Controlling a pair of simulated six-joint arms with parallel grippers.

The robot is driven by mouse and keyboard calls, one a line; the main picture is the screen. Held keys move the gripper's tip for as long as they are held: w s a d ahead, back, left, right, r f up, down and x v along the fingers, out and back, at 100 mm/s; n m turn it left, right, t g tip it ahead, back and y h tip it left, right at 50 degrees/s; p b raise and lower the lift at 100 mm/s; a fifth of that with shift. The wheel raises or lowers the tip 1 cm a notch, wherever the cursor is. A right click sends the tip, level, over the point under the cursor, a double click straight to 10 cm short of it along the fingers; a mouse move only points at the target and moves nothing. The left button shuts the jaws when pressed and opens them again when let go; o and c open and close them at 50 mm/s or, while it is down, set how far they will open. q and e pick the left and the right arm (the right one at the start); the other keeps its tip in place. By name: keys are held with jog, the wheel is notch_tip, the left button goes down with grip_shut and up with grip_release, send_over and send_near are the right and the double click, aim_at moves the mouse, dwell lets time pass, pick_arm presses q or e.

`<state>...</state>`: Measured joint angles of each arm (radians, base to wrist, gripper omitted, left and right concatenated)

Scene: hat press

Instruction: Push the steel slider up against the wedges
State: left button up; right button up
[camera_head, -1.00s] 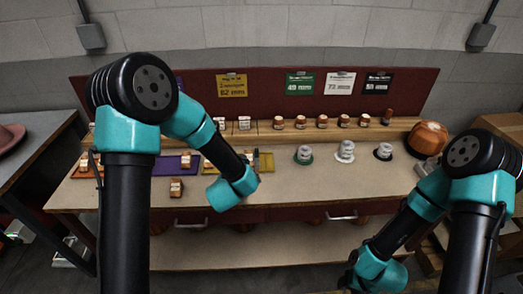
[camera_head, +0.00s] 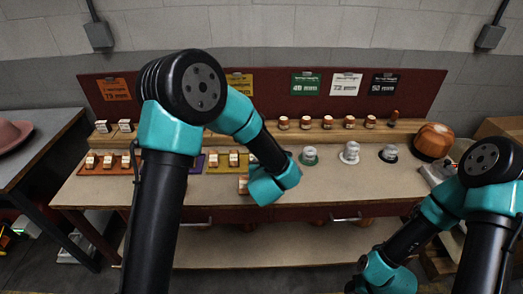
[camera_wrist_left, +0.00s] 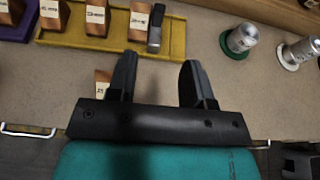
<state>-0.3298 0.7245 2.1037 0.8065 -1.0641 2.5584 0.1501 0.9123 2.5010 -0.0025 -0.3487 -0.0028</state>
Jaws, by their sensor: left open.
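The steel slider (camera_wrist_left: 155,32) is a small grey upright piece at the right part of the yellow tray (camera_wrist_left: 172,45) in the left wrist view. Labelled wooden wedges (camera_wrist_left: 97,18) stand in a row on that tray, left of the slider. The slider is close beside the rightmost wedge (camera_wrist_left: 138,20); whether they touch I cannot tell. In the head view my arm hides the slider, while wedges (camera_head: 233,159) show. My left gripper (camera_wrist_left: 158,75) is open and empty, just in front of the tray. My right gripper is mostly cut off at the bottom of the head view.
A loose wooden block (camera_wrist_left: 103,82) lies in front of the tray, beside my left finger. Weights on green (camera_wrist_left: 239,41) and white (camera_wrist_left: 296,52) bases stand to the right. A wooden shelf (camera_head: 340,133) runs behind. The bench front is clear at right.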

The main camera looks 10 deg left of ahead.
pick_arm(q)
jog(key=x, duration=1.6)
jog(key=shift+w+a+f, duration=0.1)
jog(key=shift+w+f, duration=0.05)
jog(key=shift+f, duration=0.05)
